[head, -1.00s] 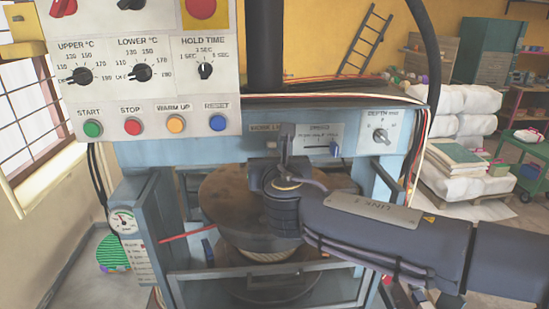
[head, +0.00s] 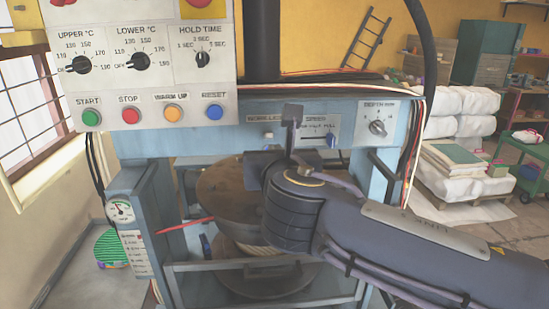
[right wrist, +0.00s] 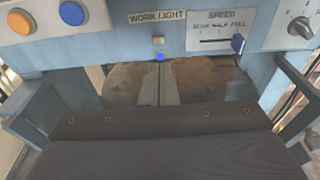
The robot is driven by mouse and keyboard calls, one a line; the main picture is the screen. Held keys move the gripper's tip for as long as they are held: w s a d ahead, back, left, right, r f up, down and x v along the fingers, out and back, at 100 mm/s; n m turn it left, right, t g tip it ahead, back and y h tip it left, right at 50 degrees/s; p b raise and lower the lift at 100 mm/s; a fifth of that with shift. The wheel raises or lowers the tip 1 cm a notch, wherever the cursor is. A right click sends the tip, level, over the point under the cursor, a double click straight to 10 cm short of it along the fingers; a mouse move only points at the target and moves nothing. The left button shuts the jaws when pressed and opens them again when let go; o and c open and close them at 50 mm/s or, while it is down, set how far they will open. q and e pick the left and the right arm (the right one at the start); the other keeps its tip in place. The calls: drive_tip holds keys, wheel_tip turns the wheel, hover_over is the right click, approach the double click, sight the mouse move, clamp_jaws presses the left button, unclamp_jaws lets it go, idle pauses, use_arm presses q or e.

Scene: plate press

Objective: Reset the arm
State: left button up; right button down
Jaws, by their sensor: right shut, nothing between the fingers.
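My right gripper (head: 263,163) is in front of the press, before the dark round upper plate (head: 225,190). The arm comes in from the right, and its wrist hides most of the gripper in the head view. In the right wrist view the two grey fingers (right wrist: 160,72) lie together, shut and empty, with the brown plate behind them. The fingers point toward the blue crossbar below the WORK LIGHT label (right wrist: 157,16). My left gripper is in neither view.
The control panel (head: 140,85) hangs at the upper left, with START, STOP, WARM UP and blue RESET (head: 214,112) buttons. A pressure gauge (head: 121,211) is on the left post. A front rail (head: 260,264) crosses the press. A pallet of white sacks (head: 465,200) stands at right.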

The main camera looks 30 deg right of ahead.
drive_tip(key=shift+r, duration=0.1)
idle(0.5)
drive_tip(key=s+d+f+m+g+y, duration=0.1)
drive_tip(key=s+d+f+m+g, duration=0.15)
drive_tip(key=s+f+m, duration=0.45)
drive_tip(key=s+d+f+m+g+y, duration=0.1)
drive_tip(key=s+f+m+g+y, duration=0.2)
drive_tip(key=f+m, duration=0.7)
drive_tip(key=s+a+f+m+g+y, duration=0.2)
drive_tip(key=s+a+f+m+y, duration=0.1)
drive_tip(key=m, duration=0.5)
drive_tip(key=s+a+f+m+g+y, duration=0.2)
drive_tip(key=s+a+f+m, duration=0.2)
drive_tip(key=s+f+m, duration=0.2)
drive_tip(key=shift+a+f+m+y, duration=0.25)
drive_tip(key=shift+f+m+y, duration=0.15)
drive_tip(key=shift+f+m, duration=0.6)
drive_tip(key=shift+r, duration=0.25)
